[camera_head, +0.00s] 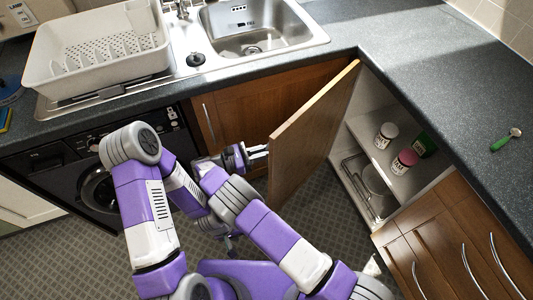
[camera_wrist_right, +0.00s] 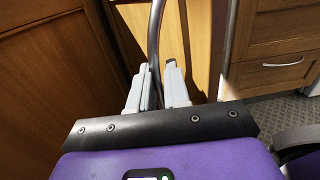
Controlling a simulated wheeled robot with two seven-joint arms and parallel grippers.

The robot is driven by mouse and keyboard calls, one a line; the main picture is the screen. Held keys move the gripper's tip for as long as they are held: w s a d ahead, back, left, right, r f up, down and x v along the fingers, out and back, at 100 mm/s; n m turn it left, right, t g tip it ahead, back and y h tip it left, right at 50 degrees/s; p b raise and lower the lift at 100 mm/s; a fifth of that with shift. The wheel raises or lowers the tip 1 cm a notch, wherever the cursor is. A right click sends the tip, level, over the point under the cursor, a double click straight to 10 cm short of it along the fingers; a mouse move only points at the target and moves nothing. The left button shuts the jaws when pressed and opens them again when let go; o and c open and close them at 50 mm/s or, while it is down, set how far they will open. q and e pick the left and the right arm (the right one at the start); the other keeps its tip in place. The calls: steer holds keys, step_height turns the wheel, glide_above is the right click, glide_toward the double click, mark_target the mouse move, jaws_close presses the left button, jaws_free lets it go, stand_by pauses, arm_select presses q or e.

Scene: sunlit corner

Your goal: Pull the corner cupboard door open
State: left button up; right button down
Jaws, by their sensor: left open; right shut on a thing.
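The corner cupboard door (camera_head: 315,125) stands well open, swung out from the inner corner of the worktop, with the cupboard inside (camera_head: 375,155) exposed. My right gripper (camera_head: 258,151) is at the door's left side, near its free edge; the door partly hides its fingertips. In the right wrist view the fingers of this gripper (camera_wrist_right: 158,88) are shut around the upright metal bar handle (camera_wrist_right: 154,35). The door also fills much of that view's middle (camera_wrist_right: 202,40). My left gripper (camera_head: 229,243) hangs low over the floor, open and away from the door, partly hidden by my arms.
Shelves inside hold two jars (camera_head: 385,136) (camera_head: 404,163), a green box (camera_head: 424,145) and a pot (camera_head: 377,180). Wooden drawers (camera_head: 455,235) stand at the right, a black washing machine (camera_head: 95,185) at the left. Patterned floor (camera_head: 325,235) is clear below the door.

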steer(key=shift+w+d, duration=0.15)
steer(key=shift+w, duration=0.25)
steer(key=c, duration=1.1)
jaws_free()
steer(key=shift+w+d+g, duration=0.1)
steer(key=shift+d+g, duration=0.05)
steer(key=shift+g, duration=0.15)
steer(key=shift+a, duration=0.2)
